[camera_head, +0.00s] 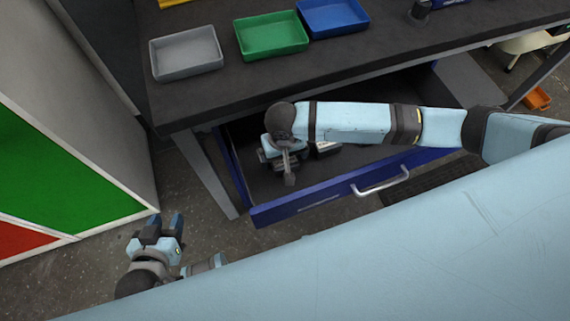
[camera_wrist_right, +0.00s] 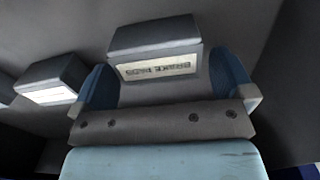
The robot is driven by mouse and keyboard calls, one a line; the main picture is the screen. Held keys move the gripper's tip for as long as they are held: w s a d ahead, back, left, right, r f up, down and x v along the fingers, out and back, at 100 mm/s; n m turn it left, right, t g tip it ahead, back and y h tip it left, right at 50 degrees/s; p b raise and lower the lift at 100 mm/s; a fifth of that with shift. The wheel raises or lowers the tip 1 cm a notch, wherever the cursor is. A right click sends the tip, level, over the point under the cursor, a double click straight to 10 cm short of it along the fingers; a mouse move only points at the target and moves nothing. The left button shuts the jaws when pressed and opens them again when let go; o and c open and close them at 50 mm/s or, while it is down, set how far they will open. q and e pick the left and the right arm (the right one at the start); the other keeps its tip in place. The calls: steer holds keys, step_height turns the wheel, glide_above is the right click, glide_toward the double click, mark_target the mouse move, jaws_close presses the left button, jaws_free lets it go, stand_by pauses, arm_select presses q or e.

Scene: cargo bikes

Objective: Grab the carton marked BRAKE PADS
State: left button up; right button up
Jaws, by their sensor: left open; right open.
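The carton marked BRAKE PADS (camera_wrist_right: 155,38) is a dark grey box with a pale label; its lettering appears upside down in the right wrist view. My right gripper (camera_wrist_right: 160,66) is open, with one blue finger on each side of the carton's near end. I cannot tell whether the fingers touch it. In the head view my right gripper (camera_head: 282,163) reaches down into the open blue drawer (camera_head: 320,201), and the arm hides much of the inside. My left gripper (camera_head: 166,222) is open and empty, low at the left, outside the drawer.
Another carton with a pale label (camera_wrist_right: 50,93) lies left of the marked one. The drawer walls stand close around my right gripper. On the dark bench above are a grey tray (camera_head: 187,55), a green tray (camera_head: 272,38) and a blue tray (camera_head: 333,18).

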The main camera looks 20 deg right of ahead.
steer(key=shift+f, duration=0.7)
steer(key=c, duration=0.9)
steer(key=shift+r, duration=0.15)
steer(key=shift+c, duration=0.2)
